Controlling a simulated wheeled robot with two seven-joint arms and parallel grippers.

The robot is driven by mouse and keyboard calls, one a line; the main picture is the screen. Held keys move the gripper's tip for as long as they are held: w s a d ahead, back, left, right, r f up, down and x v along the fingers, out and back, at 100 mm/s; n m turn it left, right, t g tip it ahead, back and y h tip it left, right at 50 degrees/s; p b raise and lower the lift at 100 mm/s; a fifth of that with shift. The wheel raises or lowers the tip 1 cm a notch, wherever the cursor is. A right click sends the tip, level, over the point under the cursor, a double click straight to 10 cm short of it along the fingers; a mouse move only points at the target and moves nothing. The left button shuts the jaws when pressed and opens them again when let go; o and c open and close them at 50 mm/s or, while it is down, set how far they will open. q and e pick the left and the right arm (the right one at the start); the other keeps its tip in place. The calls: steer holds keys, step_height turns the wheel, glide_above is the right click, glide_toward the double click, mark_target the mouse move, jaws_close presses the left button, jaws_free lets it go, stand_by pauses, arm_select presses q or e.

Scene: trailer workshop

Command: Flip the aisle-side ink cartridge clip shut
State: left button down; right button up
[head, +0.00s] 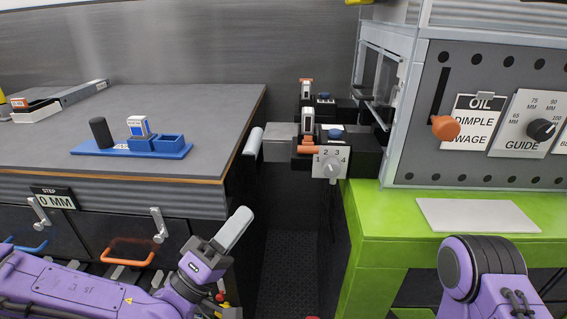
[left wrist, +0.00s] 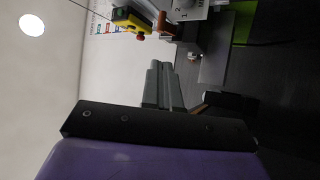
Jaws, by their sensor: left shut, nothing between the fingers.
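Two black printer units stand at the end of the aisle. The nearer unit (head: 303,157) carries a white and grey ink cartridge (head: 308,121) with an orange clip part. The farther unit carries a similar cartridge (head: 306,91) with an orange part on top. I cannot tell from here how far each clip is open. My left gripper (head: 239,222) is shut and empty, pointing up beside the bench's front corner, well short of both units. Its grey fingers lie together in the left wrist view (left wrist: 163,86). My right arm shows at lower right, but its gripper is out of view.
A numbered dial (head: 330,165) is on the nearer unit's front. A workbench (head: 60,140) with a blue tray (head: 90,150) is at left. A green bench (head: 400,215) with a grey machine (head: 430,95) is at right. The narrow dark aisle (head: 287,270) between them looks clear.

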arm_select(q)
steer(key=p, duration=0.3)
glide_toward(308, 147)
steer(key=w+d+r, duration=0.1)
steer(key=w+r, duration=0.1)
steer(key=w, duration=0.2)
steer(key=shift+w+d+r, duration=0.15)
steer(key=shift+w, duration=0.05)
steer(key=shift+p, duration=0.3)
